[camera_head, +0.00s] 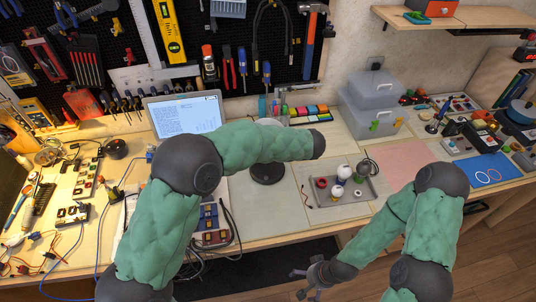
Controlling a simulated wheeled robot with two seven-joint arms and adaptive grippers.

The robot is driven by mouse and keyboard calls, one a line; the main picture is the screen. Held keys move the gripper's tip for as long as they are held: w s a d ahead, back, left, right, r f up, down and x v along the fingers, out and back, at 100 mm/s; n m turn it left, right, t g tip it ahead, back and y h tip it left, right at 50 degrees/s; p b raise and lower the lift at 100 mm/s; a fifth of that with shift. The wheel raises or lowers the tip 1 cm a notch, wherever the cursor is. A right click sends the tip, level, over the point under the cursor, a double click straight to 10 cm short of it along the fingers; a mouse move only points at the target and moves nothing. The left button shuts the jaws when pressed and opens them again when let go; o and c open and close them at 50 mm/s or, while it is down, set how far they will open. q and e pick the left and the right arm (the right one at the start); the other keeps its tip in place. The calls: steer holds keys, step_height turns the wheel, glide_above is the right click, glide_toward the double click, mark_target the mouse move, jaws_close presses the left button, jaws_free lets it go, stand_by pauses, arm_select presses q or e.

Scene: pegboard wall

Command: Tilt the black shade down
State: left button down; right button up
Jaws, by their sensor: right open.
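A round black disc-shaped thing (268,174) shows on the bench just below my left forearm, with a pale part above it. My forearm covers most of it, so I cannot tell whether this is the shade or a lamp's base. No other black shade can be made out. My left arm reaches across the bench from the left, and its gripper does not show past the dark wrist end. My right gripper (298,283) is open and empty, low in front of the bench's front edge, well away from the black thing.
A laptop (186,112) stands behind my left arm. A grey tray (365,195) with small bulbs and parts lies right of the black thing. A clear lidded box (374,95) stands at the back. Tools hang on the pegboard. The pink mat (402,160) is bare.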

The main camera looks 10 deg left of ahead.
arm_select(q)
steer(key=shift+s+d+f+n+t+y+b, duration=0.2)
steer(key=shift+f+t+b, duration=0.4)
steer(key=shift+b, duration=1.35)
steer(key=shift+s+a+f+n+t+y+b, duration=0.15)
steer(key=shift+f+t+y+b, duration=0.45)
steer(key=shift+b, duration=1.3)
steer(key=shift+s+d+f+n+t+b, duration=0.15)
steer(key=shift+f+t+b, duration=0.45)
steer(key=shift+b, duration=1.35)
steer(key=shift+a+r, duration=0.15)
steer(key=shift+r, duration=0.15)
